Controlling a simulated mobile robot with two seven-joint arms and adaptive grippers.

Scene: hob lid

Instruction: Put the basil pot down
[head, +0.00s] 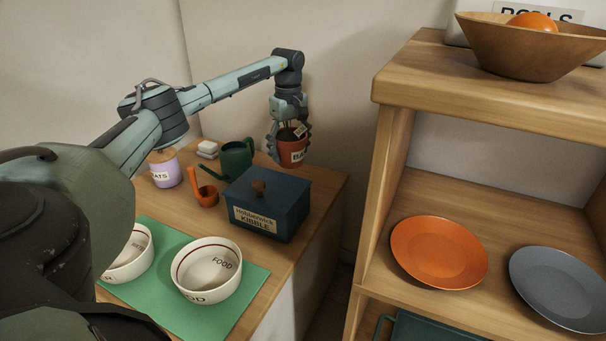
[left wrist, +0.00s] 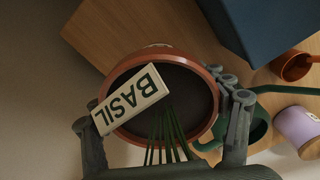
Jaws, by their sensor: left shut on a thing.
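The basil pot (head: 292,153) is a terracotta pot with a white label, upright at the back right of the wooden counter (head: 318,190), behind the blue kibble box (head: 268,203). My left gripper (head: 290,137) comes down from above and is shut on the pot, one finger on each side. In the left wrist view the pot's rim (left wrist: 207,77), dark soil, green stems and a BASIL tag (left wrist: 130,98) show between the fingers (left wrist: 165,135). I cannot tell whether the pot's base touches the counter; it is near the counter's edge. My right gripper is not in view.
A green watering can (head: 236,158), an orange scoop (head: 206,195) and a lilac jar (head: 166,170) stand left of the pot. Two bowls sit on a green mat (head: 235,306) in front. A wooden shelf unit (head: 395,150) with plates stands right, across a gap.

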